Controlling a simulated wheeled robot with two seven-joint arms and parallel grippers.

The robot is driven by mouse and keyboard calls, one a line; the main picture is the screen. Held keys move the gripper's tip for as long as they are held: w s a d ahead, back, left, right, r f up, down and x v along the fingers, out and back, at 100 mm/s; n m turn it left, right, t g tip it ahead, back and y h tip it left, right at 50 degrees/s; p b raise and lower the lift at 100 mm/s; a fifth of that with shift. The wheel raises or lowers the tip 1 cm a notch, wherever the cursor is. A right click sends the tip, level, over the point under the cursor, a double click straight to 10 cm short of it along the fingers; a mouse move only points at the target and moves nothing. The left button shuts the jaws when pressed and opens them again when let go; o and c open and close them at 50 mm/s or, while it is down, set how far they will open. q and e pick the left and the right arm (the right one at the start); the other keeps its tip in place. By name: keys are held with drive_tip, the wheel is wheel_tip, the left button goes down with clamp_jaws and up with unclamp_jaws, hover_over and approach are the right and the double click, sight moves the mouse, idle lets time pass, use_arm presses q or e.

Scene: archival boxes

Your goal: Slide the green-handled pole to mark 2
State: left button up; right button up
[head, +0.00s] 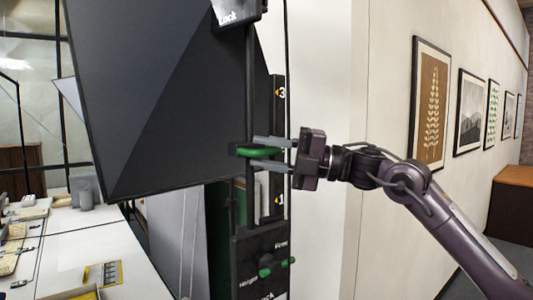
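The green handle (258,152) sticks out from the upright black pole (250,85). It stands between mark 3 (280,92) above and mark 1 (280,201) below on the black scale strip (278,115). Mark 2 is not visible; my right gripper covers that part of the strip. My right gripper (259,154) comes in from the right, with one grey finger above the green handle and one below it. The fingers look spread, with a small gap to the handle. My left gripper is out of view.
A large dark tilted panel (150,110) fills the upper left. Below the strip is a black plate with a green-tipped knob (266,271). A white table (95,240) with small items is at lower left. Framed pictures (430,100) hang on the right wall.

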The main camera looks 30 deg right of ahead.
drive_tip(key=shift+o, duration=0.2)
drive_tip(key=shift+s+d+f+b, duration=0.2)
drive_tip(key=shift+d+f+b, duration=0.1)
drive_tip(key=shift+b, duration=0.2)
drive_tip(key=r+b+v, duration=0.1)
drive_tip(key=b+v, duration=0.4)
drive_tip(key=v, duration=0.2)
drive_tip(key=shift+f, duration=0.3)
